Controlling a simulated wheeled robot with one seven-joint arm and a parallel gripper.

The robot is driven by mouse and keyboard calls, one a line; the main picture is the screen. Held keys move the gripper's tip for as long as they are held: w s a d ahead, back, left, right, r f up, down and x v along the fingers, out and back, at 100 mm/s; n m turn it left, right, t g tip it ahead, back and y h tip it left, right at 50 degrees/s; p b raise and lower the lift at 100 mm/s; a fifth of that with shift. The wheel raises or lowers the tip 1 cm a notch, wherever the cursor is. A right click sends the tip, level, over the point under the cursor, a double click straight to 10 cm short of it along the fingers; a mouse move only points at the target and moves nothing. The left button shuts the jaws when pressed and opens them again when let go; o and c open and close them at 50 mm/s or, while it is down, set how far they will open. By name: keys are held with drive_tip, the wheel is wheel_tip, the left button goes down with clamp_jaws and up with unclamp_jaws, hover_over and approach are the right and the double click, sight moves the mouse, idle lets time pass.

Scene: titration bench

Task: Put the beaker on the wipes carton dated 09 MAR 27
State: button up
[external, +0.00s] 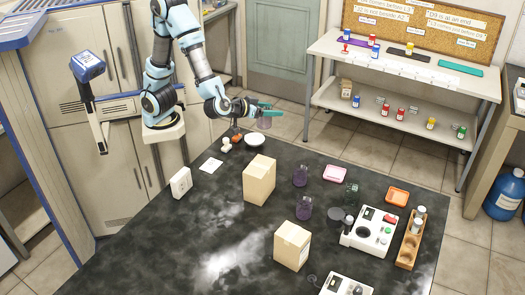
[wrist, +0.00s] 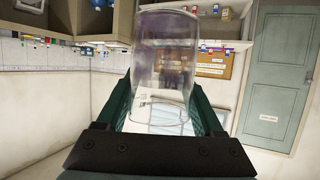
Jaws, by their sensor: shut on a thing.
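My gripper (external: 262,110) is shut on a clear glass beaker (wrist: 165,60), which fills the middle of the wrist view between the two green fingers. In the external view the beaker (external: 265,121) is hard to make out, held in the air above the back edge of the dark bench. Two tan cartons stand on the bench: one carton (external: 259,180) near the middle and another carton (external: 292,246) nearer the front. Their date labels cannot be read here. The beaker is clear of both cartons.
A white dish (external: 254,139) is at the back edge, below my gripper. Two dark purple jars (external: 300,176) (external: 305,208) stand right of the cartons. A white stirrer device (external: 371,230), a wooden vial rack (external: 409,246) and pink (external: 335,173) and orange (external: 397,196) trays are farther right. The front left is clear.

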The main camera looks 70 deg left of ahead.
wheel_tip(320, 180, up, 10)
drive_tip(key=m+g+h+b, duration=0.2)
drive_tip(key=m+g+h, duration=1.1)
drive_tip(key=m+h, duration=0.7)
hover_over(296, 241)
drive_tip(key=shift+f+m+y, duration=0.5)
drive_tip(key=shift+m+y, duration=0.3)
drive_tip(key=shift+m, duration=0.2)
wheel_tip(296, 241, down, 15)
drive_tip(key=p, duration=0.2)
drive_tip(key=shift+p, duration=0.4)
